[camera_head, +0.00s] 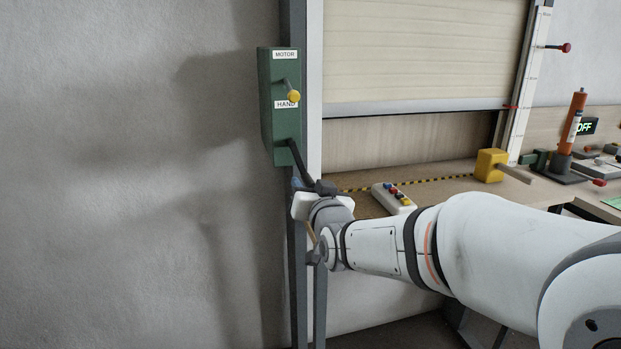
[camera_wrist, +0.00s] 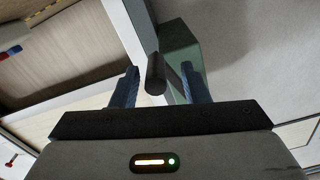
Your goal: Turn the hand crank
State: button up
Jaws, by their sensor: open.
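The hand crank (camera_head: 298,158) is a dark arm that slants down to the right from the lower part of a green box (camera_head: 281,125) on the post. The box carries MOTOR and HAND labels, and its lever with a yellow knob (camera_head: 293,96) points down by HAND. My gripper (camera_head: 299,184) is at the crank's lower end, which it partly hides in the head view. In the wrist view my gripper (camera_wrist: 160,67) is open, with its blue fingers on either side of the dark crank grip (camera_wrist: 155,74). Gaps show beside the grip, so it looks unclamped.
A cream shutter (camera_head: 420,50) hangs partly lowered right of the post. The bench holds a button box (camera_head: 393,198), a yellow block (camera_head: 491,165) and an orange cylinder (camera_head: 574,118). A display (camera_head: 586,127) reads OFF. The bare wall (camera_head: 130,170) lies left.

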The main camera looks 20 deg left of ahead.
aim_at(301, 164)
jog(key=shift+x, duration=1.5)
jog(key=shift+w+d, duration=0.1)
jog(key=shift+d, duration=0.05)
jog(key=shift+c, duration=0.2)
grip_shut()
